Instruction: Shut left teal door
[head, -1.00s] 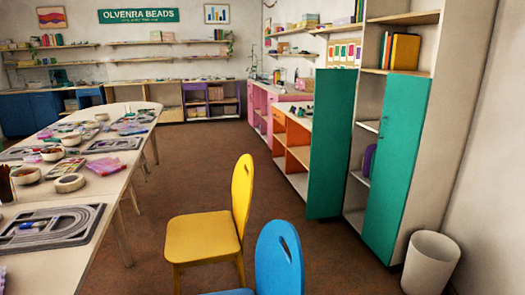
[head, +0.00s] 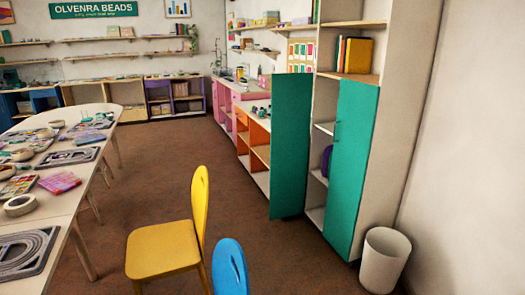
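A tall light-coloured cupboard (head: 399,120) stands at the right against the wall. Its left teal door (head: 290,146) is swung open and sticks out into the room. Its right teal door (head: 352,168) lies across the right part of the cupboard front and has a dark handle. Between the doors the interior shelves show, with a purple item (head: 326,161) on one of them. Neither of my grippers is in the view.
A yellow chair (head: 165,246) and a blue chair (head: 230,268) stand in front, left of the cupboard. A white bin (head: 384,260) stands by its right side. A long bead table (head: 60,200) is at the left. The brown floor (head: 285,255) before the doors is clear.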

